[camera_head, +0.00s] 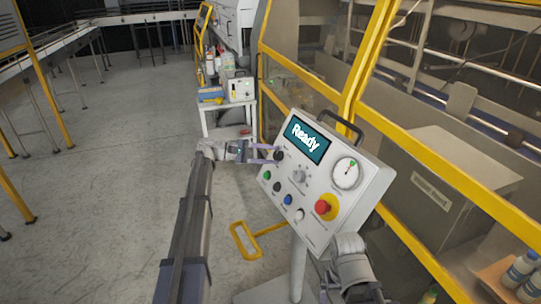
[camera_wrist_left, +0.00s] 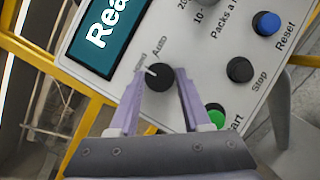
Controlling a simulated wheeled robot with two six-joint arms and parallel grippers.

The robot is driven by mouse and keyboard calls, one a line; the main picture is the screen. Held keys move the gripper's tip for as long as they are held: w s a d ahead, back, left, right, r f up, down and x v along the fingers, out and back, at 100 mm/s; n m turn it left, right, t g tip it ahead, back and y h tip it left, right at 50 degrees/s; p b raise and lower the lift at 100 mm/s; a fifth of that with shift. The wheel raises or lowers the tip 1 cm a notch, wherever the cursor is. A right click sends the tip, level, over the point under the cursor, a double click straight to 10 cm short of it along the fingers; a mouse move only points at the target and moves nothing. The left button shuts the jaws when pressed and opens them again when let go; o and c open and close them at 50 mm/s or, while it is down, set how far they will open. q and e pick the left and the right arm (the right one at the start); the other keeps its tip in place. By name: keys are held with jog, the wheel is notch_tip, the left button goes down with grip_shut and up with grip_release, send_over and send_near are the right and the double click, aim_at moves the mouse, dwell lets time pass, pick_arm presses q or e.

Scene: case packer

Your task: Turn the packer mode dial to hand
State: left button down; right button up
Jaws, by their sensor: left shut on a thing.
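The packer mode dial (camera_wrist_left: 159,77) is a round black knob on the pale control panel (camera_head: 325,235), below the screen. In the left wrist view its white pointer mark points up-left towards the small word that reads as Hand, left of the word Auto. My left gripper (camera_wrist_left: 160,88) is shut on the dial, with one lilac finger on each side of it. In the head view the left gripper (camera_head: 272,154) reaches the panel's left side from the left, and the dial (camera_head: 279,155) shows at its fingertips. My right gripper is not in view; only part of that arm shows.
The screen (camera_head: 306,140) reads Ready. The panel also carries a grey knob (camera_head: 299,176), a round gauge (camera_head: 347,173), a red stop button (camera_head: 322,207) and several push buttons. Yellow guard frames stand behind. Open floor (camera_head: 120,200) lies to the left.

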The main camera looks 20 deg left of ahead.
pick_arm(q)
jog(key=shift+c, duration=1.8)
grip_release()
jog(key=p+v, duration=0.1)
jog(key=v, duration=0.6)
jog(key=shift+a, duration=0.35)
jog(key=shift+s, duration=0.15)
jog(key=b+x, duration=0.1)
jog(key=x, duration=0.7)
jog(key=shift+a+r, duration=0.1)
